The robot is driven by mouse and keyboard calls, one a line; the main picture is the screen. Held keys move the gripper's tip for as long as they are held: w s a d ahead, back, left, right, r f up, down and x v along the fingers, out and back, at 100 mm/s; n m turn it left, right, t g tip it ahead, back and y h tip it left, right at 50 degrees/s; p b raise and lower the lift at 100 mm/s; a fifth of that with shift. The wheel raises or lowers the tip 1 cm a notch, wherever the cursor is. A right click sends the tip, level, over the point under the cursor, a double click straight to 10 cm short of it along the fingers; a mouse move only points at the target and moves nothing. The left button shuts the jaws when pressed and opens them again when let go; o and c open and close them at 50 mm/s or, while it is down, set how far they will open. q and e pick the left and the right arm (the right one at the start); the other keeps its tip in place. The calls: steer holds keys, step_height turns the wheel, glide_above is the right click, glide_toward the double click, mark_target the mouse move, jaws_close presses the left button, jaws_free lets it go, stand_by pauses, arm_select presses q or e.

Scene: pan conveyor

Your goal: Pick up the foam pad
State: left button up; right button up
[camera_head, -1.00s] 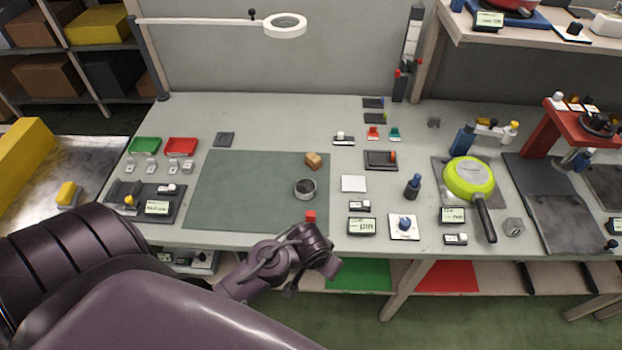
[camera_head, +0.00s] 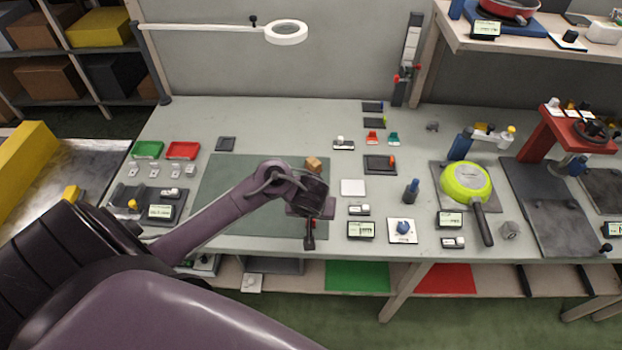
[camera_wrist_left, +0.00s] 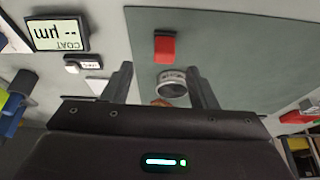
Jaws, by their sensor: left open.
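I cannot tell for certain which thing is the foam pad. A flat white square (camera_head: 353,187) lies on the bench right of the mat, and a tan block (camera_head: 313,163) sits at the mat's far right edge. My left gripper (camera_head: 309,232) is over the mat's front right part. In the left wrist view its fingers (camera_wrist_left: 160,70) are apart and empty, with the red block beyond the tips. My right gripper is not in view.
A round metal ring (camera_wrist_left: 172,86) shows between the fingers. Small displays (camera_head: 361,230), a blue-knobbed plate (camera_head: 402,231) and a green pan (camera_head: 466,182) stand to the right. Red and green trays (camera_head: 182,150) lie at the left. The mat's left part (camera_head: 215,185) is clear.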

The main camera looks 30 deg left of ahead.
arm_select(q)
steer(key=x, duration=0.1)
steer(key=b+x, duration=0.1)
steer(key=x, duration=0.2)
steer(key=shift+s+a+f, duration=0.15)
steer(key=shift+s+f, duration=0.05)
steer(key=shift+s, duration=0.1)
steer(key=shift+w+a+f+b, duration=0.1)
steer(key=shift+w+f+b, duration=0.15)
steer(key=shift+f+b, duration=0.25)
steer(key=shift+c, duration=0.3)
steer(key=c, duration=1)
steer(key=shift+c, duration=0.2)
step_height(320, 180, up, 10)
steer(key=p, duration=0.5)
